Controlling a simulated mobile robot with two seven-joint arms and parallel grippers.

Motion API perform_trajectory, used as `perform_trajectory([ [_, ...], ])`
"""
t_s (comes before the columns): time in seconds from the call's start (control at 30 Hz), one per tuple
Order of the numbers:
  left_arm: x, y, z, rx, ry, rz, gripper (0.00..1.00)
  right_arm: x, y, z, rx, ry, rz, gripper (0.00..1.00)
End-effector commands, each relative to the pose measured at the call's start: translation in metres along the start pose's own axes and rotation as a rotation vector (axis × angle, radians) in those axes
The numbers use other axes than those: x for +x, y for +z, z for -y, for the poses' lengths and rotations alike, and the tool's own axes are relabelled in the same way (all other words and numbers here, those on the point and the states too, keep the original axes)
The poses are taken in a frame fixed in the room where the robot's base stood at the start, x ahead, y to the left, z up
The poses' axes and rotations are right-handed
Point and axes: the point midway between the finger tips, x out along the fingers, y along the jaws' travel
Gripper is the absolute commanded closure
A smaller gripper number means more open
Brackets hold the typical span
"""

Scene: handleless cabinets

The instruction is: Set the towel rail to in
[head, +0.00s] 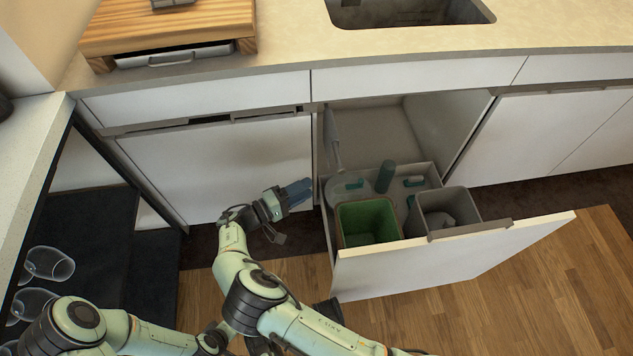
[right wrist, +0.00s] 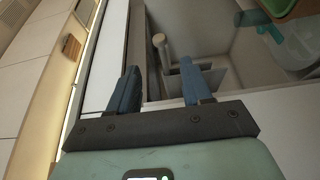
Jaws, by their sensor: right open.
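I cannot clearly make out the towel rail in the head view; a narrow pale upright piece (head: 333,138) stands at the left side of the open sink cabinet, and I cannot tell if it is part of the rail. In the right wrist view, a pale rod with a rounded end (right wrist: 160,42) shows beyond the fingers and may be the rail. My right gripper (head: 299,190) is at the left edge of the cabinet opening, in front of the closed panel. In the right wrist view, its blue fingers (right wrist: 160,68) are apart with nothing between them. My left gripper is out of view.
The waste drawer (head: 500,246) is pulled out, with a green bin (head: 352,213), a grey bin (head: 440,198) and bottles in it. A closed white panel (head: 215,160) lies left.

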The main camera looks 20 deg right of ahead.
Motion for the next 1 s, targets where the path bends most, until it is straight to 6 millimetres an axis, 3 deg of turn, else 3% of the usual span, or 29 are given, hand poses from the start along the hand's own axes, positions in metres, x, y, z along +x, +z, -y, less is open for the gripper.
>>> perform_trajectory([
  [0.43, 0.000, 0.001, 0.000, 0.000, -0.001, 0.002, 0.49, -0.005, 0.001, 0.000, -0.002, 0.002, 0.004, 0.49],
  [0.63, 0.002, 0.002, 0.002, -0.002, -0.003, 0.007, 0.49, 0.027, 0.030, 0.002, -0.052, 0.057, 0.020, 0.49],
  [0.77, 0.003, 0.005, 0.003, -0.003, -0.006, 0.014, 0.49, 0.034, 0.049, 0.004, -0.076, 0.074, -0.083, 0.49],
  [1.0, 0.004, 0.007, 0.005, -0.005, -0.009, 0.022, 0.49, 0.010, 0.053, 0.001, -0.018, 0.014, -0.347, 0.49],
])
